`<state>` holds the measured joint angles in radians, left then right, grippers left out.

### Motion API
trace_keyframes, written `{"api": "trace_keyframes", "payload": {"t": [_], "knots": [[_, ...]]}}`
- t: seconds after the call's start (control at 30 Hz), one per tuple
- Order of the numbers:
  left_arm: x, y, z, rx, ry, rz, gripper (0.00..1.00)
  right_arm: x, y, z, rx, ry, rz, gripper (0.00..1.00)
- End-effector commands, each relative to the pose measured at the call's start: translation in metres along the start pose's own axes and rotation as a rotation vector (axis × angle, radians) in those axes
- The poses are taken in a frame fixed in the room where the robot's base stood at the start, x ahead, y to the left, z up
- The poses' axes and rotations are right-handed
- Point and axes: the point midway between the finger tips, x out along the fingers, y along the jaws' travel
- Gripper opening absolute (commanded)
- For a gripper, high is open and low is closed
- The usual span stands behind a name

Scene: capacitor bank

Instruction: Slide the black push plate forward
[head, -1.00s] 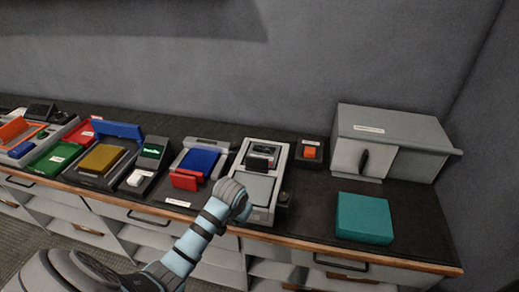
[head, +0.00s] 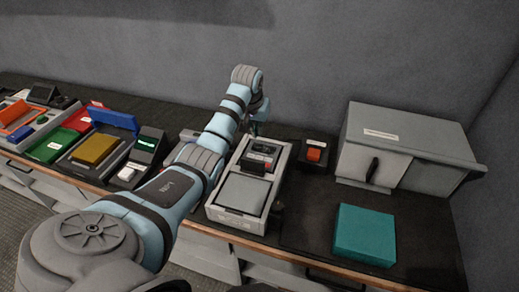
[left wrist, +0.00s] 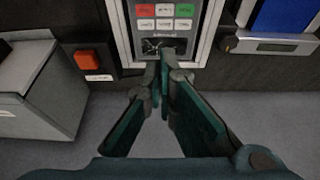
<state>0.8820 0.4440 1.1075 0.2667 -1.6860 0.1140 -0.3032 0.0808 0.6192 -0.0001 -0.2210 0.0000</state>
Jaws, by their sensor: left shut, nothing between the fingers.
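A grey tray-like unit (head: 222,213) stands on the counter, with a flat grey lid in its near half. A small black upright piece (head: 252,168), which looks like the push plate, stands across its middle. Behind it lies a small panel with red and white buttons (head: 262,151); these buttons show in the left wrist view (left wrist: 164,23). My left gripper (head: 255,130) is shut and empty at the unit's far end, its tips (left wrist: 162,55) over the dark window there. The plate cannot be made out in the wrist view. My right gripper is not in view.
An orange button box (head: 315,153), a grey cabinet (head: 400,130) and a teal block (head: 364,234) stand to the right. Several coloured devices stand to the left. The wall is behind.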

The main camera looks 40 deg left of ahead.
Motion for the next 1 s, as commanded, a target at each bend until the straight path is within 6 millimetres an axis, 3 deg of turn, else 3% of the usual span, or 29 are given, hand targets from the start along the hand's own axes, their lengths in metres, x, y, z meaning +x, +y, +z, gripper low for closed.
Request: {"api": "trace_keyframes", "payload": {"t": [0.23, 0.53, 0.67, 0.8, 1.0], "knots": [[0.021, 0.001, 0.001, 0.000, -0.002, 0.001, 0.00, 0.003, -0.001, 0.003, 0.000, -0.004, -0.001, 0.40], [0.083, 0.003, 0.002, 0.002, -0.003, 0.002, 0.00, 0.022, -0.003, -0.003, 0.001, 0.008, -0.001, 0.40], [0.107, 0.003, 0.002, 0.003, -0.001, 0.002, 0.00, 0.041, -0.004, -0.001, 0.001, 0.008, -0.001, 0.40], [0.091, 0.002, 0.014, 0.006, 0.002, -0.002, 0.00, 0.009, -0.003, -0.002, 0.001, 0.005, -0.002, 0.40], [0.086, 0.002, 0.034, 0.006, 0.000, -0.001, 0.00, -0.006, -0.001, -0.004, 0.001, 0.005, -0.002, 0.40]]}}
